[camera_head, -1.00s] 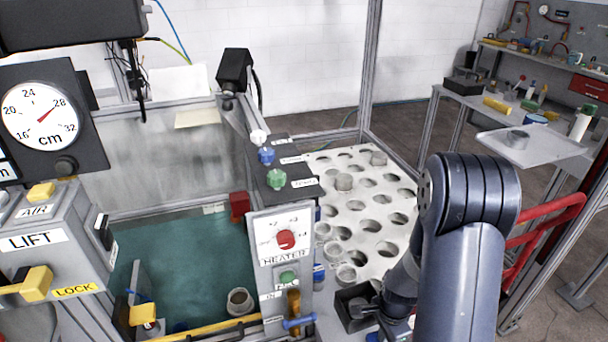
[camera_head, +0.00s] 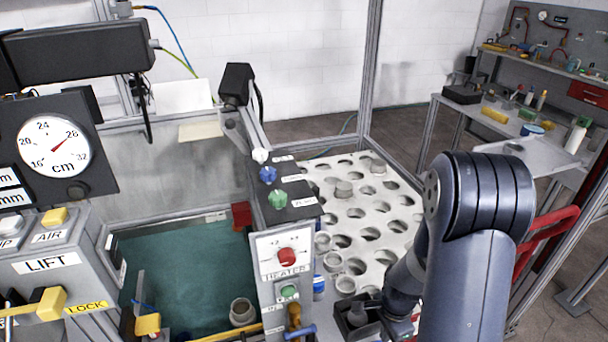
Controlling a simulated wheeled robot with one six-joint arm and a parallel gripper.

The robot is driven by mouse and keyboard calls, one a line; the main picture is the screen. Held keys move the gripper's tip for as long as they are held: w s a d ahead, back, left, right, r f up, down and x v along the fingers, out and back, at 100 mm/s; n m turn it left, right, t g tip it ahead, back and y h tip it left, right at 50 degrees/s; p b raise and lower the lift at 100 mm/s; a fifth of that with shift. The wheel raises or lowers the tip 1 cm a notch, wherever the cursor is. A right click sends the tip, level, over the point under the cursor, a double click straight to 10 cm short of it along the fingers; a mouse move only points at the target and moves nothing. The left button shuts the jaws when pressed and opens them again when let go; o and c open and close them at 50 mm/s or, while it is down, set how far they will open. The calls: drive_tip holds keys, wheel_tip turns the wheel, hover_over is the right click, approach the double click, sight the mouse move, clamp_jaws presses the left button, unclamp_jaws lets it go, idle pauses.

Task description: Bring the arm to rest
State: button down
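My arm (camera_head: 478,200) stands at the right, its thick blue-grey joint upright. Its slimmer part runs down and left to a dark wrist end (camera_head: 400,318) at the bottom. The wrist end is beside a small black open box (camera_head: 352,312) right of the heater panel. My fingertips cannot be made out there, so I cannot tell whether the gripper is open or whether it holds anything.
A white plate with many holes (camera_head: 372,213) lies left of my arm. The heater panel (camera_head: 285,256) and a teal-floored tank (camera_head: 185,265) with a grey cup (camera_head: 242,312) are further left. A red rail (camera_head: 545,235) and a workbench (camera_head: 540,150) are at the right.

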wheel_tip(320, 180, down, 7)
drive_tip(key=b, duration=0.4)
drive_tip(key=shift+f, duration=0.2)
wheel_tip(320, 180, up, 2)
drive_tip(key=shift+r+p, duration=0.1)
drive_tip(key=shift+p, duration=0.95)
wheel_tip(320, 180, up, 7)
drive_tip(key=p, duration=0.6)
drive_tip(key=w+a+r+n+t+b, duration=0.1)
drive_tip(key=w+a+r+n+b, duration=0.1)
drive_tip(key=w+a+n+b, duration=0.3)
drive_tip(key=shift+w+a+r+n+b, duration=0.2)
drive_tip(key=shift+w+n+b, duration=1.35)
drive_tip(key=shift+n+b, duration=1.55)
drive_tip(key=shift+m, duration=0.3)
drive_tip(key=shift+d, duration=0.1)
